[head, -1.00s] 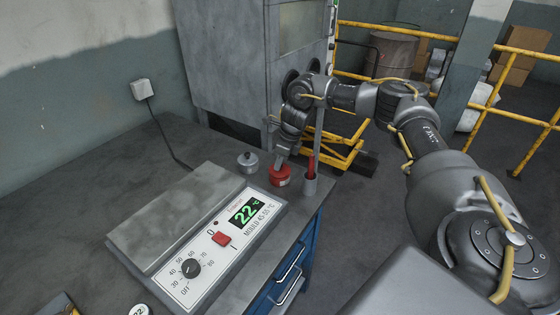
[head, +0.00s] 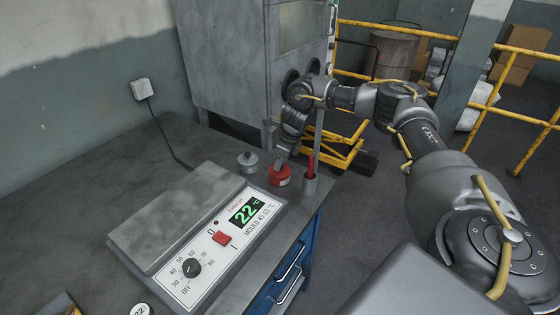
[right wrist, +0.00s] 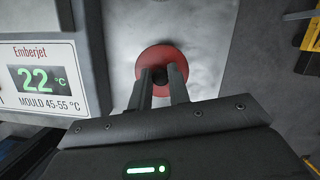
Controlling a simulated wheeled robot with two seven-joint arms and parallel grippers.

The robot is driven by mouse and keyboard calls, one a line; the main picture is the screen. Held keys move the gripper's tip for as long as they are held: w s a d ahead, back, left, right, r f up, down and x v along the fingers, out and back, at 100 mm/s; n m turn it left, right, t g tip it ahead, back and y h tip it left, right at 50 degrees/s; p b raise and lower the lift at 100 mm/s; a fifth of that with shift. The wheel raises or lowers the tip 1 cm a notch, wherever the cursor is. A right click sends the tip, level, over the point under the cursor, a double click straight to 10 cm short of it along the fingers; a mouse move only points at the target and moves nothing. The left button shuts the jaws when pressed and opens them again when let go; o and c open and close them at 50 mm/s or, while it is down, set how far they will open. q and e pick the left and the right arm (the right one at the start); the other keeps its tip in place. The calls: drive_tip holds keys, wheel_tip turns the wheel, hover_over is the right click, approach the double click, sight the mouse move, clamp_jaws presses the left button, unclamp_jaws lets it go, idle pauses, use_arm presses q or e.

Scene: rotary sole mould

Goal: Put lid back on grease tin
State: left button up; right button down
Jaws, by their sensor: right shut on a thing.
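The red grease tin (head: 280,178) stands upright on the bench beside the control panel, with a pale label on its side. My right gripper (head: 281,158) comes down onto it from above. In the right wrist view the red round lid (right wrist: 149,60) lies under the fingers, and its dark knob sits between the fingertips (right wrist: 160,77). The right gripper is shut on this lid. The lid appears to be at the top of the tin; the fingers hide the joint, so I cannot tell whether it is fully seated. My left gripper is not in view.
A small grey pot (head: 248,161) stands left of the tin. A grey holder (head: 309,185) with a red-handled item is close on the right, near the bench edge. The control panel (head: 222,240) reads 22 °C. Bare bench (head: 80,215) lies to the left.

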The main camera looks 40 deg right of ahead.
idle(0.6)
idle(0.3)
drive_tip(key=c, duration=0.7)
unclamp_jaws()
drive_tip(key=shift+c, duration=0.2)
drive_tip(key=shift+r+p, duration=0.15)
drive_tip(key=shift+p, duration=0.15)
drive_tip(key=shift+r+p, duration=2.8)
drive_tip(key=shift+r, duration=0.55)
clamp_jaws()
